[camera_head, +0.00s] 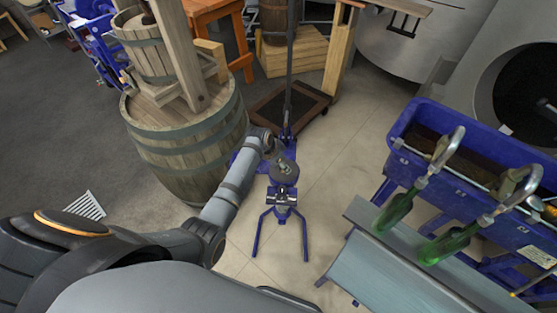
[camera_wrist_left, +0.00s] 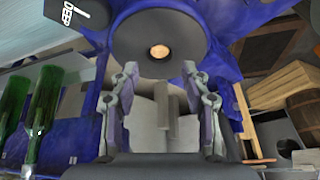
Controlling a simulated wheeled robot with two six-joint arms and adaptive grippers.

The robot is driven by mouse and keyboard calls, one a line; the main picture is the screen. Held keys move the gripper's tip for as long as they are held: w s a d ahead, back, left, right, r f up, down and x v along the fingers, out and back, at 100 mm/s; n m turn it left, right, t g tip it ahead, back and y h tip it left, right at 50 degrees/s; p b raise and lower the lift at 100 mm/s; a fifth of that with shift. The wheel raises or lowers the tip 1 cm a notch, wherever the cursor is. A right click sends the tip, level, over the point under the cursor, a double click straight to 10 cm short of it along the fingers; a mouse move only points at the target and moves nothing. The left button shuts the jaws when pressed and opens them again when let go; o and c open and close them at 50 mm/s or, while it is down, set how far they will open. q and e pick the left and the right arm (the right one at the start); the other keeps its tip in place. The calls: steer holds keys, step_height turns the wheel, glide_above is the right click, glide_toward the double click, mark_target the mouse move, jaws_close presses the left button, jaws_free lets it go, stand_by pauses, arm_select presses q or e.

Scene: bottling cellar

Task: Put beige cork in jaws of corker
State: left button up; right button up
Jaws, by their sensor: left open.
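The corker is a blue stand with splayed legs (camera_head: 304,236) in the middle of the head view. In the left wrist view its blue body (camera_wrist_left: 225,28) surrounds a dark round part. A small beige round end, apparently the beige cork (camera_wrist_left: 159,51), shows at the centre of that dark part. My left gripper (camera_head: 283,200) is over the corker. In the wrist view my left gripper (camera_wrist_left: 161,85) has its fingers spread, with nothing held between them. The cork lies just beyond the fingertips. How deep it sits is hidden. My right gripper is in neither view.
A wooden barrel (camera_head: 190,150) stands left of the corker. To the right are a grey bench (camera_head: 380,265), green bottles (camera_head: 447,243) and a blue filler trough (camera_head: 465,195). A dark wheeled platform (camera_head: 270,108) stands behind. Pale floor (camera_head: 335,175) is free between corker and trough.

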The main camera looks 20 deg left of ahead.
arm_select(q)
steer(key=v, duration=1.1)
steer(key=shift+s+f, duration=0.1)
steer(key=s+a+n+y, duration=0.35)
steer(key=s+n, duration=0.25)
steer(key=s, duration=1.7)
steer(key=s+a+f+g+b, duration=0.1)
steer(key=s+a+f, duration=0.1)
steer(key=f, duration=1.3)
steer(key=s+a+f+b, duration=0.1)
steer(key=a+f, duration=0.1)
steer(key=f, duration=1.3)
steer(key=s+f+g+b, duration=0.1)
steer(key=s+f, duration=1.4)
steer(key=s, duration=0.2)
steer(key=shift+s+a+f+n, duration=0.25)
steer(key=shift+n, duration=0.05)
